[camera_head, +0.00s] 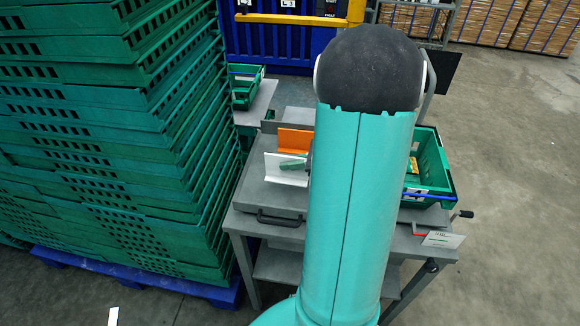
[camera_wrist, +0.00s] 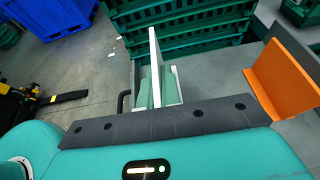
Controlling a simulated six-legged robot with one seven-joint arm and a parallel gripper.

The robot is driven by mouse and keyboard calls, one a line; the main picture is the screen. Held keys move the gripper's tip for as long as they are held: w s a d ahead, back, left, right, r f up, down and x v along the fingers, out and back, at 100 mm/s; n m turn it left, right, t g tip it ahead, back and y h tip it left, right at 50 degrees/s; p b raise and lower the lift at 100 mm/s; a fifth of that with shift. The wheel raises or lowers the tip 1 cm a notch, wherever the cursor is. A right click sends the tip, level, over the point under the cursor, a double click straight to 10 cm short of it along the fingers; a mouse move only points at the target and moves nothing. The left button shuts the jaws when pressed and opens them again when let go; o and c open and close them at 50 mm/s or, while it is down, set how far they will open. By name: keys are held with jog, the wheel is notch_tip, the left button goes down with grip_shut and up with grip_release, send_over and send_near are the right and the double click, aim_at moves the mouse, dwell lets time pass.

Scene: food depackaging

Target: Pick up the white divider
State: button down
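The white divider (camera_wrist: 154,48) stands upright in the wrist view, seen nearly edge-on. Green parts of my gripper (camera_wrist: 156,90) lie on both sides of its lower part, very close to it. Whether they press on the divider cannot be made out. In the head view the white divider (camera_head: 284,177) stands on the grey table, left of my arm. A green finger of my gripper (camera_head: 293,163) shows at its upper part. The rest of my gripper is hidden behind my arm there.
An orange divider (camera_head: 294,140) stands just behind the white one; it also shows in the wrist view (camera_wrist: 280,77). Tall green crate stacks (camera_head: 110,130) rise at left. A green crate (camera_head: 430,165) with contents sits right of my arm. The grey table (camera_head: 268,195) is bare at front left.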

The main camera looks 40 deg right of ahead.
jog(key=s+a+r, duration=0.6)
jog(key=s, duration=0.2)
jog(key=shift+s+a+r, duration=0.15)
jog(key=shift+s+a, duration=0.1)
jog(key=shift+a, duration=0.15)
jog(key=shift+a, duration=0.1)
